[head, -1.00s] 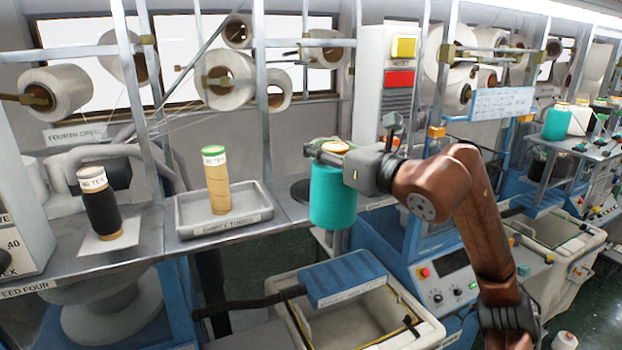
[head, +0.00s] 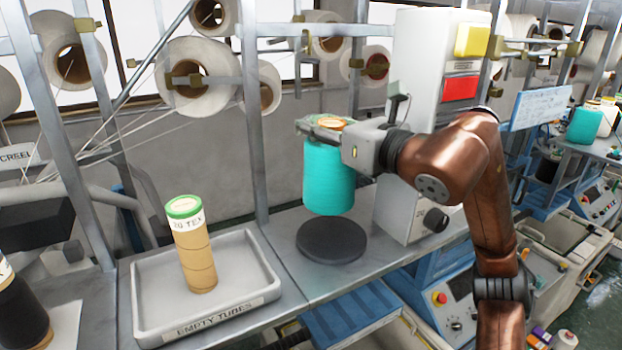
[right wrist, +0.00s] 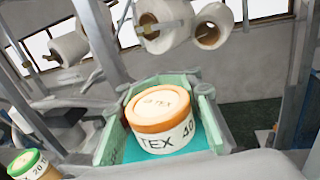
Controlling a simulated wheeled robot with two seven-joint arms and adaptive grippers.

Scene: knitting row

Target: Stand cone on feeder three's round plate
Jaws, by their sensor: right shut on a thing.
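The teal cone (head: 328,180) is upright in my right gripper (head: 322,128), which is shut around the tube at its top. The cone hangs above the dark round plate (head: 331,241) on the metal shelf, with its bottom apart from the plate and over its back part. In the right wrist view the cone's orange-rimmed tube top (right wrist: 161,117), marked TEX 40, sits between the gripper's pale green fingers (right wrist: 165,105). Teal yarn shows below it. My left gripper is not in view.
A grey tray (head: 262,268) labelled EMPTY TUBES holds a green-topped tan tube (head: 190,245) left of the plate. A white control box (head: 405,190) with yellow and red panels stands close at right. A grey upright post (head: 254,130) stands behind left. A black cone (head: 20,310) is at far left.

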